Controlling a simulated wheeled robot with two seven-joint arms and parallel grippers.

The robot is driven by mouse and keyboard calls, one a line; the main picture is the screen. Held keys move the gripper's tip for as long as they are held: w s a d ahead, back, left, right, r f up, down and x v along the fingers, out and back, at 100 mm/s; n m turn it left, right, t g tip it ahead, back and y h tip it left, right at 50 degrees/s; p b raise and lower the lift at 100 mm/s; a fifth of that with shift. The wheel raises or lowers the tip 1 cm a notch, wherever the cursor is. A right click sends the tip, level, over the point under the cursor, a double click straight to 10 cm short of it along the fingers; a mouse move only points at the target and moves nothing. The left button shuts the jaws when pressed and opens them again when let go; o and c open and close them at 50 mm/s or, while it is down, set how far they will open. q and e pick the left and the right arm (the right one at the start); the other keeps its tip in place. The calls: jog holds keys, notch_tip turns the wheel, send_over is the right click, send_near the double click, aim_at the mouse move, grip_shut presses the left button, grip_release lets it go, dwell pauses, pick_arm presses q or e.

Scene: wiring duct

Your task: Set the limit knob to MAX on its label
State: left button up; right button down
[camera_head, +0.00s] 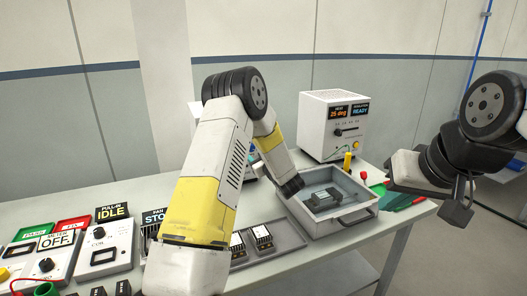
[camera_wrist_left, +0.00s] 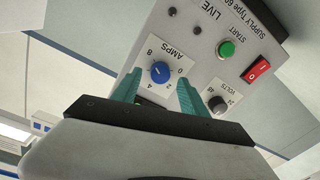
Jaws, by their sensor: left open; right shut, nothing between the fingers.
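No knob I see has a readable limit or MAX label. In the left wrist view a grey supply unit (camera_wrist_left: 205,60) appears upside down, with a blue knob (camera_wrist_left: 159,72) on a white AMPS label (camera_wrist_left: 165,58) numbered from 0 to 8. My left gripper (camera_wrist_left: 158,80) is open, its teal fingers on either side of the blue knob; whether they touch it is unclear. A dark VOLTS knob (camera_wrist_left: 217,104) sits beside the right-hand finger. In the head view my left fingers cannot be made out. My right gripper (camera_head: 456,205) is shut and empty, right of the table.
The supply also has a green START button (camera_wrist_left: 226,49) and a red switch (camera_wrist_left: 257,69). In the head view a metal tray (camera_head: 345,222) holds a dark part. A white box with displays (camera_head: 333,125) stands behind it. Boxes with knobs, including an IDLE box (camera_head: 105,248), stand at left.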

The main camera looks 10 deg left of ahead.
pick_arm(q)
jog(key=shift+x, duration=0.95)
grip_shut()
jog(key=shift+n, duration=0.4)
jog(key=n, duration=0.4)
jog(key=shift+n, duration=0.4)
jog(key=n, duration=0.5)
jog(key=shift+s+n+h, duration=0.1)
jog(key=shift+n+h, duration=0.2)
jog(key=shift+f, duration=0.1)
